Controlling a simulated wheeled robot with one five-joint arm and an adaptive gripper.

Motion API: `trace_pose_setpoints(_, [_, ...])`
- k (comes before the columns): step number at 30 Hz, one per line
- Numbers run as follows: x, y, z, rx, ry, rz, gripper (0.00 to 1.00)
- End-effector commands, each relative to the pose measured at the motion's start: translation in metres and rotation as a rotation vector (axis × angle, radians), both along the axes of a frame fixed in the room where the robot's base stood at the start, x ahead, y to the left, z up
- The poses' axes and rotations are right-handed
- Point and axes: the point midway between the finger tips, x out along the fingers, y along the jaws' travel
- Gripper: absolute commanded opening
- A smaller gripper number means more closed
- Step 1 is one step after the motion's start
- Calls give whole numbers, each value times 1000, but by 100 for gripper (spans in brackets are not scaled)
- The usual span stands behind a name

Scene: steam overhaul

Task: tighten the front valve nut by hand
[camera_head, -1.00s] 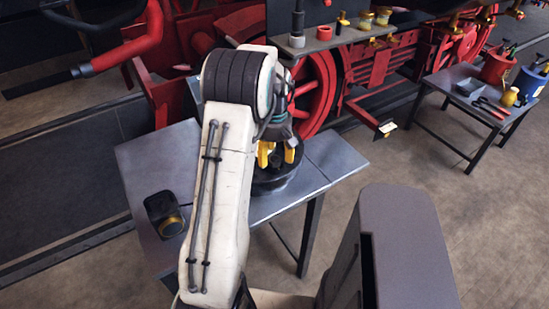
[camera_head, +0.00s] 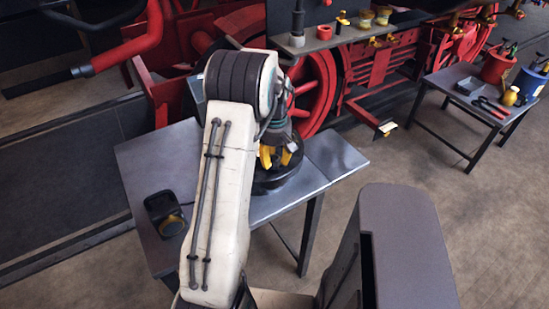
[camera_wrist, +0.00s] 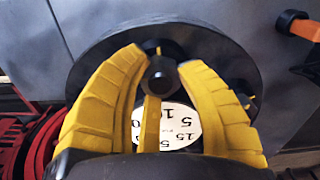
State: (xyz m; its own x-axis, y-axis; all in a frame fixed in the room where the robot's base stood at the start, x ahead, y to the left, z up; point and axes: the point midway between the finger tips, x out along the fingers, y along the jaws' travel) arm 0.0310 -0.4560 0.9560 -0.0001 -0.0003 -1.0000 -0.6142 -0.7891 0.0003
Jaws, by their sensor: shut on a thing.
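A round black valve body (camera_head: 285,181) sits on the grey metal table in the head view. It fills the middle of the wrist view as a wide dark disc (camera_wrist: 228,60). My gripper (camera_head: 276,157) points down onto it. In the wrist view, the yellow fingers of my gripper (camera_wrist: 163,58) are shut on a small dark round-topped nut (camera_wrist: 163,80). A white dial with black numbers (camera_wrist: 180,127) shows below the nut, partly covered by the fingers and a yellow upright strip. The nut is hidden in the head view.
A black box with a yellow round part (camera_head: 166,214) lies on the table's left side (camera_head: 150,165). The red locomotive wheel (camera_head: 318,90) and a parts shelf (camera_head: 335,42) stand behind. A side table (camera_head: 455,80) with buckets and tools is at the right.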

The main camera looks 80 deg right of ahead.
Motion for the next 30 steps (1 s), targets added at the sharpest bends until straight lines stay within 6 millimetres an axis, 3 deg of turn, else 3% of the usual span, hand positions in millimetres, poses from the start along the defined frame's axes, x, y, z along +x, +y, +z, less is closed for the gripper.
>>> trace_pose_setpoints(8, [0,0,0,1,-1,0,0])
trace_pose_setpoints(20, [0,1,-2,2,0,-86,0])
trace_pose_setpoints(30, [0,1,-3,3,0,-373,0])
